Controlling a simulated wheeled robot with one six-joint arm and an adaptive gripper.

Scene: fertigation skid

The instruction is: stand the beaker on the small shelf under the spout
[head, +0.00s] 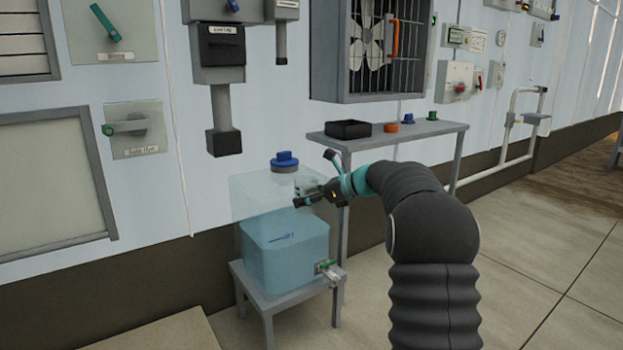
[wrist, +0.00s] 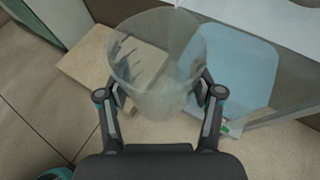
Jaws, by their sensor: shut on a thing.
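My gripper (head: 316,181) is shut on a clear beaker (wrist: 155,62), seen from above with its open rim toward the wrist camera. In the head view the beaker is faint at the fingertips, in front of the tank's clear upper part, so its outline is hard to tell. A tap with a green handle (head: 328,268) sits low on the front of the blue tank, below my gripper. At the far right, a small grey shelf (head: 537,118) on the wall sits below a white pipe (head: 524,90). The beaker is well apart from that shelf.
The tank (head: 285,245) stands on a grey stand (head: 300,298) and has a blue cap (head: 285,160). A grey side table (head: 420,133) holds a black tray (head: 348,129) and several coloured caps. Floor in front is clear.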

